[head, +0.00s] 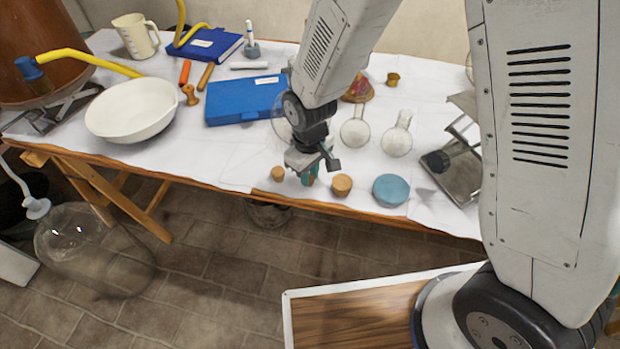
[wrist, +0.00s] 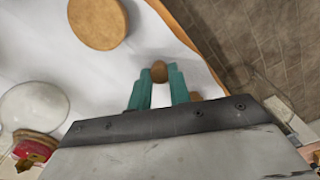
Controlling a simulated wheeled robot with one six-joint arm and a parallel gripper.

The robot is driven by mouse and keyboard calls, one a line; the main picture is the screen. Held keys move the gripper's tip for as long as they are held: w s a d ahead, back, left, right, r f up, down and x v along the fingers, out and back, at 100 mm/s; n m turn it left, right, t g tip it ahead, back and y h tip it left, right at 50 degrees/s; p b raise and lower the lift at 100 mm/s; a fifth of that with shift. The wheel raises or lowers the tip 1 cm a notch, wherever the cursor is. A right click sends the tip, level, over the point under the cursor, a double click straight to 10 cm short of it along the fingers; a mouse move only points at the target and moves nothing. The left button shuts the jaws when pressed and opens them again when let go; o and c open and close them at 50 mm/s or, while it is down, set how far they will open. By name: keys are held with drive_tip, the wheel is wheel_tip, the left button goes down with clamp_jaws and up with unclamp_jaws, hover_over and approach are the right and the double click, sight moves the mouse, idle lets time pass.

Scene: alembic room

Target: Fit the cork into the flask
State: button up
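My gripper (head: 310,178) is over the front edge of the white-covered table. In the wrist view its teal fingers (wrist: 159,76) close on the sides of a small brown cork (wrist: 159,71) at their tips. In the head view this cork is hard to make out. A larger cork (head: 342,185) lies to the right of the gripper; it also shows in the wrist view (wrist: 97,22). Another cork (head: 278,173) lies to the left. Two clear flasks (head: 355,132) and (head: 397,140) are farther back; round glass also shows partly behind my arm.
A blue disc (head: 391,190) lies near the front edge, and a metal stand (head: 456,172) is to its right. A blue case (head: 245,101) and a white bowl (head: 133,110) are on the left. A red-yellow object (head: 358,88) is behind the flasks.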

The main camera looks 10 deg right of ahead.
drive_tip(key=shift+r, duration=0.15)
clamp_jaws()
drive_tip(key=shift+r, duration=1.6)
